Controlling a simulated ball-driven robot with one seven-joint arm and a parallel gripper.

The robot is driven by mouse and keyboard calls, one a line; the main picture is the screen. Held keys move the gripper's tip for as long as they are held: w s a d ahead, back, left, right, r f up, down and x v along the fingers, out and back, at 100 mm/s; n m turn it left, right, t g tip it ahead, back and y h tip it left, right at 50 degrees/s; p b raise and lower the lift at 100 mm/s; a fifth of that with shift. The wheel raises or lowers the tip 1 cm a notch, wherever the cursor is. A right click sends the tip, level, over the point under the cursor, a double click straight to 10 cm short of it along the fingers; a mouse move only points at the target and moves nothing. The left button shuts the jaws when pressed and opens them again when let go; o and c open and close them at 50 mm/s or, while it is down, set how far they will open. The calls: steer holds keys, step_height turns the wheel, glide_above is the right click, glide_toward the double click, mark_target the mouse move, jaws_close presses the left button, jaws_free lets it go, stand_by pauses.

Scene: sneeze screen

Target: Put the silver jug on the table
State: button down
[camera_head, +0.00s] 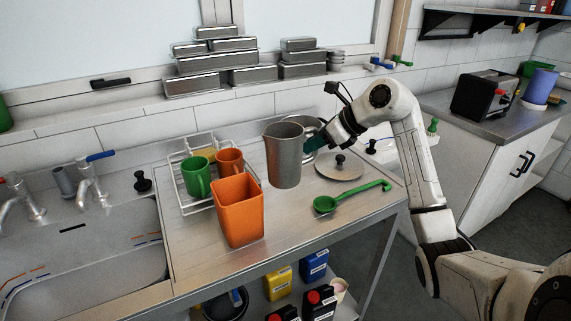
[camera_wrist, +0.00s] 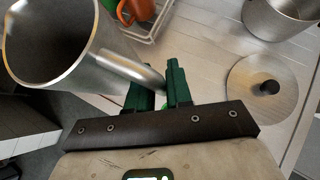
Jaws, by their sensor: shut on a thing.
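The silver jug (camera_head: 285,156) is upright at the middle of the head view, over the wooden-looking table (camera_head: 205,268). I cannot tell whether its base touches the table. My gripper (camera_head: 312,144) is at its right side, with green fingers shut on the jug's handle. In the wrist view the jug (camera_wrist: 55,42) fills the upper left, its open mouth visible, and its handle runs between my green fingers (camera_wrist: 158,88). The jug hides part of the table behind it.
An orange container (camera_head: 239,212) stands left of the jug. Behind it, a wire rack (camera_head: 186,205) holds a green mug (camera_head: 197,177) and an orange mug (camera_head: 229,160). A lid (camera_head: 340,169), a green ladle (camera_head: 350,198) and a metal pot (camera_wrist: 282,18) are nearby. The sink is left.

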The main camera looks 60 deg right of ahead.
steer(key=shift+w+d+f+p, duration=0.4)
steer(key=shift+w+d+f, duration=0.95)
steer(key=shift+f, duration=0.65)
steer(key=shift+w+d+f+p, duration=0.35)
steer(key=shift+w+d+f, duration=0.7)
steer(key=shift+d+f, duration=0.8)
steer(key=shift+w+d+f+p, duration=0.4)
steer(key=shift+w+d+f, duration=0.9)
steer(key=shift+f, duration=0.8)
steer(key=shift+s, duration=0.1)
steer(key=shift+f, duration=0.2)
steer(key=c, duration=1)
jaws_free()
steer(key=shift+c, duration=0.2)
steer(key=shift+r, duration=0.1)
